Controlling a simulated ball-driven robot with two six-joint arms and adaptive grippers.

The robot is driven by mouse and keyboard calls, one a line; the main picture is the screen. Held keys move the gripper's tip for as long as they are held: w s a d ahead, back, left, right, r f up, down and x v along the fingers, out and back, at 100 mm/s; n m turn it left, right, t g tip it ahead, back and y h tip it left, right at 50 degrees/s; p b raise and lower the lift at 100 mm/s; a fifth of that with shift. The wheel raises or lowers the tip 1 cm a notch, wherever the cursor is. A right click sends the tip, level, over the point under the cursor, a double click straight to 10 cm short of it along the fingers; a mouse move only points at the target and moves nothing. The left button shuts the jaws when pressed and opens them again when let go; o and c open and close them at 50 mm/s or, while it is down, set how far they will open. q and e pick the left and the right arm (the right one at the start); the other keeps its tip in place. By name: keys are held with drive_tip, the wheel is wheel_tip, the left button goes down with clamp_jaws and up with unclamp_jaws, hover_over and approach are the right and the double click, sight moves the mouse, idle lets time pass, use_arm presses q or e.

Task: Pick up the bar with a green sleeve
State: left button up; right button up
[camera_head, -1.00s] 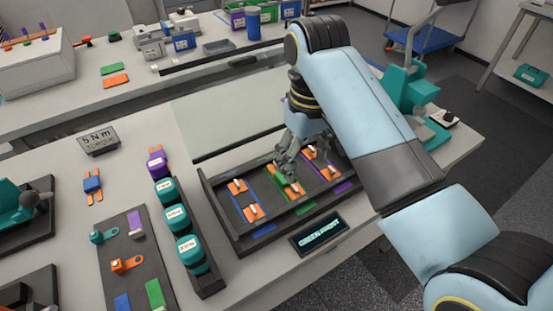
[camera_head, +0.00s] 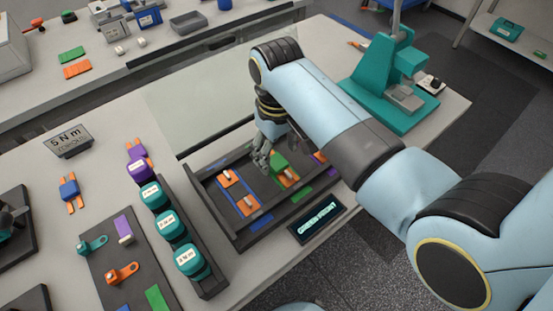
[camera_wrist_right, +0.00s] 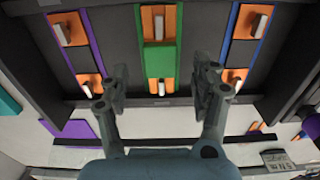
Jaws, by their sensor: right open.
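The green-sleeved bar (camera_head: 279,160) lies in the middle lane of the dark tray (camera_head: 240,236), partly hidden by my right gripper and arm in the head view. In the right wrist view its green sleeve (camera_wrist_right: 160,60) sits between orange ends with white pegs. My right gripper (camera_head: 262,164) is open and empty above the back part of the tray, just left of the green sleeve in the head view. In the right wrist view the bar shows in the gap between its two fingers (camera_wrist_right: 162,74). My left gripper is out of view.
Blue (camera_wrist_right: 259,30) and purple (camera_wrist_right: 76,32) lanes with orange pads flank the green bar. A small display (camera_head: 317,218) stands before the tray. Teal blocks (camera_head: 172,226) stand in a rack to the left. A teal press (camera_head: 385,85) stands at the back right.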

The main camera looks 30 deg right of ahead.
sight(277, 163)
drive_tip(key=shift+f, duration=1.25)
drive_tip(key=c, duration=1.3)
